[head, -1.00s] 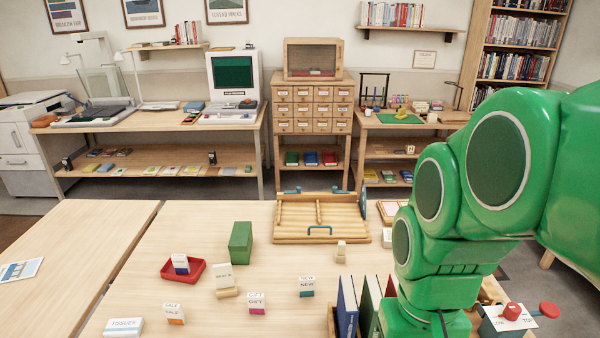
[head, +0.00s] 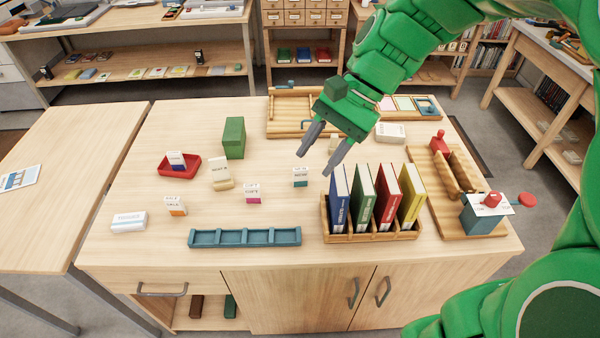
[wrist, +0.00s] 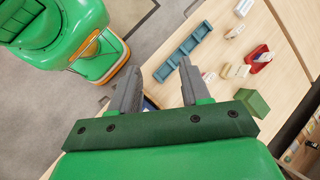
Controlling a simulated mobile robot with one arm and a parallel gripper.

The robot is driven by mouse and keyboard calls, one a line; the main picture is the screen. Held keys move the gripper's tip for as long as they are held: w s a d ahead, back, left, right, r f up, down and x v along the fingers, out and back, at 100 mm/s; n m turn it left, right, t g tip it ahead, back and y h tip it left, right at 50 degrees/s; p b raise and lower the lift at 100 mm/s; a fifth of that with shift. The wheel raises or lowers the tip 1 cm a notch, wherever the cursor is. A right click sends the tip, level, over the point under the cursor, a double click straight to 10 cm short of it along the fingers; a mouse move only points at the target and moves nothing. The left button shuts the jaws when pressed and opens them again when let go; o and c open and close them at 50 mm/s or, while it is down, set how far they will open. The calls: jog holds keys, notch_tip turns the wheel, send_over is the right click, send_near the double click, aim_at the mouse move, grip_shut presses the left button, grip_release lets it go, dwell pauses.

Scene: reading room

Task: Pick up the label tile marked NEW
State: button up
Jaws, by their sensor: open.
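The label tile marked NEW (head: 300,177) is a small white upright block with a teal lower band. It stands on the wooden table, right of the pink-banded GIFT tile (head: 252,193), with its lettering hard to read now. My gripper (head: 315,163) is open and empty, in the air above and slightly right of the tile in the head view, apart from it. In the wrist view the two fingers (wrist: 160,68) are spread.
A blue rack (head: 245,237) lies at the table front. A book holder (head: 372,236) with upright books stands to the right. The orange-banded SALE tile (head: 175,206), red tray (head: 179,170), green block (head: 233,138) and beige stand (head: 221,174) are left. A wooden frame (head: 285,129) lies behind.

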jog(key=w+a+m+y, duration=0.1)
jog(key=w+m+y, duration=0.35)
jog(key=w, duration=0.75)
jog(key=m+t+y, duration=0.2)
jog(key=m+y, duration=0.1)
jog(key=m, duration=0.3)
send_over(303, 168)
jog(key=d, duration=0.5)
notch_tip(303, 168, down, 3)
notch_tip(303, 168, down, 24)
jog(key=shift+w+a+f, duration=0.1)
jog(key=shift+a, duration=0.05)
jog(key=shift+a+f, duration=0.35)
jog(key=shift+x, duration=3.5)
grip_shut()
